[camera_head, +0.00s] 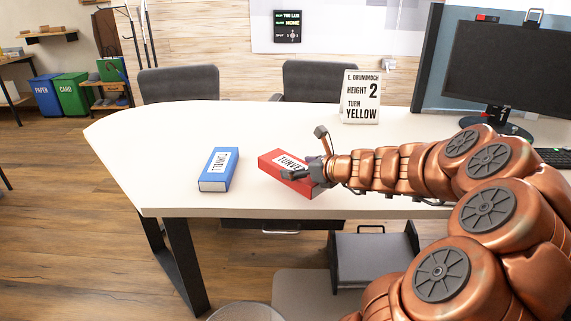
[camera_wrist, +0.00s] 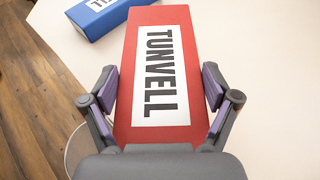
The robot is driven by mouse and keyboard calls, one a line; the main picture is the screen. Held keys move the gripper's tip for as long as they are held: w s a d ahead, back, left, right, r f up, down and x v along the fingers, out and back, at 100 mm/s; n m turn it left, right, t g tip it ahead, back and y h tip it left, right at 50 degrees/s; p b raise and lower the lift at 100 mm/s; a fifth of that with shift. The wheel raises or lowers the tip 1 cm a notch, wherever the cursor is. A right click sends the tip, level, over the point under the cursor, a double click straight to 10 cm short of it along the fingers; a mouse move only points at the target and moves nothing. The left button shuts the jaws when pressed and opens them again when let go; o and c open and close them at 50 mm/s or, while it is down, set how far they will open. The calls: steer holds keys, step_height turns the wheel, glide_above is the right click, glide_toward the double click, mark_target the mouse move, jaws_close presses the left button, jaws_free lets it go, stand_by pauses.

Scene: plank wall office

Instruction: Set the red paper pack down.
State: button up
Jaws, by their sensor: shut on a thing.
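The red paper pack (camera_head: 275,164) has a white label reading TUNVELL. In the head view it is at the front part of the white desk (camera_head: 150,140), tilted slightly in the picture. My gripper (camera_head: 312,174) is shut on its right end. In the wrist view the red pack (camera_wrist: 190,110) lies lengthwise between the two fingers of my gripper (camera_wrist: 163,95), one on each long side. Whether its underside touches the desk I cannot tell.
A blue pack (camera_head: 219,170) lies on the desk left of the red one and shows in the wrist view (camera_wrist: 85,22). A sign (camera_head: 361,98) and a monitor (camera_head: 510,65) stand further back. The desk's left and middle back are clear.

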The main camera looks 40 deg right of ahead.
mark_target(288, 154)
steer(key=w+d, duration=0.1)
steer(key=w, duration=0.2)
steer(key=w+d, duration=0.1)
steer(key=w, duration=0.2)
steer(key=w+d+f+b, duration=0.1)
steer(key=w, duration=0.2)
step_height(288, 154, down, 4)
steer(key=shift+r+b, duration=0.2)
steer(key=shift+b, duration=0.6)
steer(key=shift+r, duration=0.1)
steer(key=o, duration=1.3)
steer(key=shift+s+r, duration=0.1)
steer(key=shift+s, duration=0.1)
steer(key=p+v, duration=0.2)
steer(key=v, duration=0.9)
steer(key=shift+s+r, duration=0.1)
steer(key=shift+s, duration=0.1)
